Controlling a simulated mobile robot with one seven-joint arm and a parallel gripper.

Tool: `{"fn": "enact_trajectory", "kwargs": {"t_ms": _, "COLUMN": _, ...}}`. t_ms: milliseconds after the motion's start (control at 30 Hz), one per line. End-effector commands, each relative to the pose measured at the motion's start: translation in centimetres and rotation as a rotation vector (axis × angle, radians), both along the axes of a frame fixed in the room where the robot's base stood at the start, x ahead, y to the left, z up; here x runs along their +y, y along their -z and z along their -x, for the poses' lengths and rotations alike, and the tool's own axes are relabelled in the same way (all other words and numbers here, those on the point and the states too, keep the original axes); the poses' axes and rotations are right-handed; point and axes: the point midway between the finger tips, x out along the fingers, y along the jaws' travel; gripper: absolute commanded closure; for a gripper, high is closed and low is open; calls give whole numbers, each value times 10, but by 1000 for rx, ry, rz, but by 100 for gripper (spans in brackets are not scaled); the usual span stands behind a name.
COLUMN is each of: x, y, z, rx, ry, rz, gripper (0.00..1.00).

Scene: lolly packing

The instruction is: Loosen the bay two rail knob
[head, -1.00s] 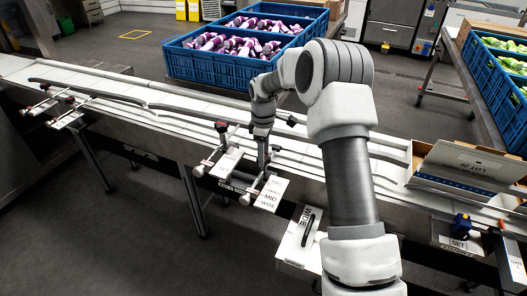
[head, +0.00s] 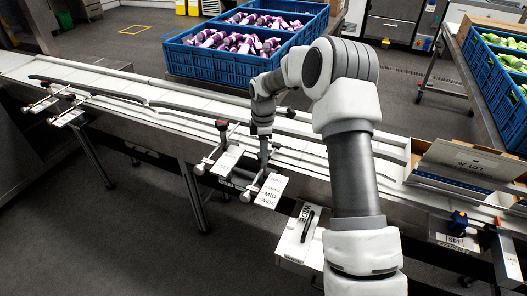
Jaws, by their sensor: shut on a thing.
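A pair of rail clamps sits at the middle of the conveyor's near side, with pale round ends (head: 199,170) and small red parts. A card reading MID WIDE (head: 271,190) hangs at the right clamp of this pair. My gripper (head: 264,166) points down at that right clamp, just above the card. It is shut on the rail knob there, which is mostly hidden by the fingers.
Another clamp pair (head: 60,108) is at the far left. Blue crates (head: 225,70) of purple-wrapped items stand behind the conveyor. A WIDE-marked box (head: 298,238) hangs at front. An open carton (head: 465,165) and a SET-labelled station (head: 457,240) are at right.

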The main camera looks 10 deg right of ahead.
Motion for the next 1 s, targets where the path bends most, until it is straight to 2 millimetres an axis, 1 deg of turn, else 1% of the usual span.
{"fn": "enact_trajectory", "kwargs": {"t_ms": 167, "x": 1, "y": -1, "z": -1, "rx": -2, "ry": -1, "rz": -2, "gripper": 100}}
{"fn": "enact_trajectory", "kwargs": {"t_ms": 200, "x": 1, "y": -1, "z": -1, "rx": -2, "ry": 0, "rz": -2, "gripper": 45}}
{"fn": "enact_trajectory", "kwargs": {"t_ms": 267, "x": 1, "y": -1, "z": -1, "rx": -2, "ry": 0, "rz": -1, "gripper": 34}}
{"fn": "enact_trajectory", "kwargs": {"t_ms": 300, "x": 1, "y": 0, "z": -1, "rx": -2, "ry": 0, "rz": -1, "gripper": 27}}
{"fn": "enact_trajectory", "kwargs": {"t_ms": 367, "x": 1, "y": 0, "z": 0, "rx": -1, "ry": 0, "rz": -1, "gripper": 17}}
{"fn": "enact_trajectory", "kwargs": {"t_ms": 633, "x": 0, "y": 0, "z": 0, "rx": 0, "ry": 1, "rz": 0, "gripper": 17}}
{"fn": "enact_trajectory", "kwargs": {"t_ms": 767, "x": 0, "y": -8, "z": -1, "rx": -2, "ry": 1, "rz": 0, "gripper": 17}}
{"fn": "enact_trajectory", "kwargs": {"t_ms": 867, "x": 0, "y": -23, "z": -1, "rx": -5, "ry": 2, "rz": 0, "gripper": 17}}
{"fn": "enact_trajectory", "kwargs": {"t_ms": 1000, "x": 0, "y": -55, "z": -1, "rx": -5, "ry": 2, "rz": 0, "gripper": 17}}
